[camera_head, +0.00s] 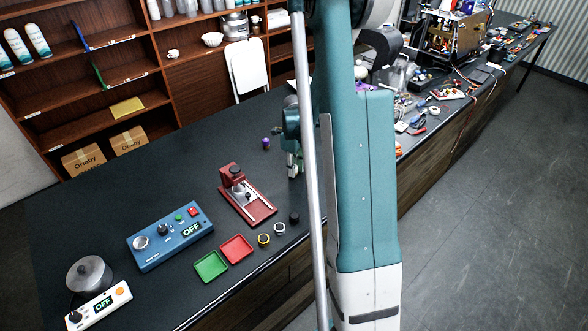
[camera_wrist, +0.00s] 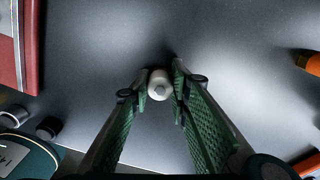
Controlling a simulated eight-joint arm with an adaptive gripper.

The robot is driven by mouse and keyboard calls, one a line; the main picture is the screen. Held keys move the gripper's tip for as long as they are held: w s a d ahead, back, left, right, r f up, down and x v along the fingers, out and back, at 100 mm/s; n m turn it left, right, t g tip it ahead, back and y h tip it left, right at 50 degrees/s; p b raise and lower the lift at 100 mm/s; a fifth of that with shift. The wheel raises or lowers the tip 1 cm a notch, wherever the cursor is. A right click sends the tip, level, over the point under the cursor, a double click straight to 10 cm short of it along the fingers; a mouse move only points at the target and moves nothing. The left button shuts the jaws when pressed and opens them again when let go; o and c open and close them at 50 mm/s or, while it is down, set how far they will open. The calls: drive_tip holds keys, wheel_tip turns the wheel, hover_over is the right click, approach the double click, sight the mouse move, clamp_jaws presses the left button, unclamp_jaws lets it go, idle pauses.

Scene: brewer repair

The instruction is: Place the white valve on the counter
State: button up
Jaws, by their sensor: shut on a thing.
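The white valve (camera_wrist: 159,86) is a small round white piece with a grey centre, held between my fingertips in the wrist view. My gripper (camera_wrist: 160,84) is shut on it, with the green textured finger pads on either side. The dark counter (camera_wrist: 95,45) lies below; I cannot tell whether the valve touches it. In the head view my gripper (camera_head: 294,168) points down at the counter (camera_head: 190,165), right of the red device. The valve is not clear there.
A red device (camera_head: 247,196), a blue control box (camera_head: 170,236), a green tray (camera_head: 211,265) and a red tray (camera_head: 236,248) stand to the left. A black knob (camera_head: 294,217) and rings lie nearer the front edge. A purple piece (camera_head: 266,143) stands behind. Clutter fills the far right.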

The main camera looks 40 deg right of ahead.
drive_tip(key=o, duration=1)
drive_tip(key=shift+c, duration=0.2)
drive_tip(key=shift+r, duration=0.1)
wheel_tip(320, 180, up, 12)
idle(0.8)
